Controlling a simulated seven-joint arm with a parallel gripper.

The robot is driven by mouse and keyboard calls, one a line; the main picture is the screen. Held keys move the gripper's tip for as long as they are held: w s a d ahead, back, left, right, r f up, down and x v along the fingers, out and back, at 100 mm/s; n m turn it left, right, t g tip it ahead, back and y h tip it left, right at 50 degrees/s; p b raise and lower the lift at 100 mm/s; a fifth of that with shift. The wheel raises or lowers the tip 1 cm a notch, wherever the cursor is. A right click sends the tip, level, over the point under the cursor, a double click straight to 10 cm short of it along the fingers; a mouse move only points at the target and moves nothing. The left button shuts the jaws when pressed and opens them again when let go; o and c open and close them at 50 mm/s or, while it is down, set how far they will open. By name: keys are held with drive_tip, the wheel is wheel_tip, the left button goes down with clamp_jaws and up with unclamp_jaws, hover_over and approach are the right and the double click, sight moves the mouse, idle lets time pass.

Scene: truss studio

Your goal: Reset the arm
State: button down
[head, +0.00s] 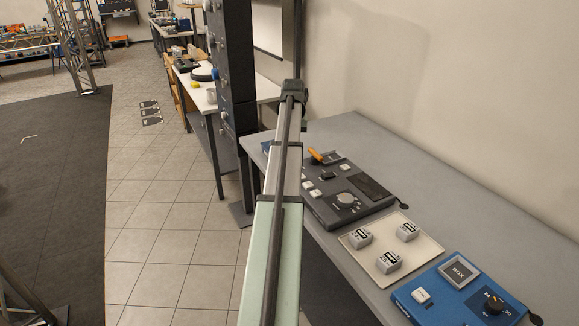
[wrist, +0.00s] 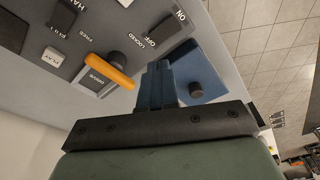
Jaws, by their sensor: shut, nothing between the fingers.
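A dark grey control panel (head: 345,214) lies on the bench, with an orange lever (head: 316,156), pale buttons and a grey dial (head: 346,198). In the wrist view the orange lever (wrist: 108,70) lies slanted next to a window marked DRIVE (wrist: 92,77). Labels LOCKED and FREE show near it, and a black rocker switch (wrist: 165,31) sits between ON and OFF. My gripper (wrist: 158,70) is shut and empty, to the right of the lever in the picture and apart from it. In the head view my arm hides the gripper.
A blue box with a dark knob (wrist: 196,89) lies behind my fingers. On the bench (head: 375,142), a cream tray (head: 362,249) holds three grey blocks, and a blue panel (head: 447,300) with a black knob lies nearer. A dark column (head: 232,70) stands beyond. The bench's wall side is clear.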

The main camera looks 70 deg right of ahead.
idle(0.3)
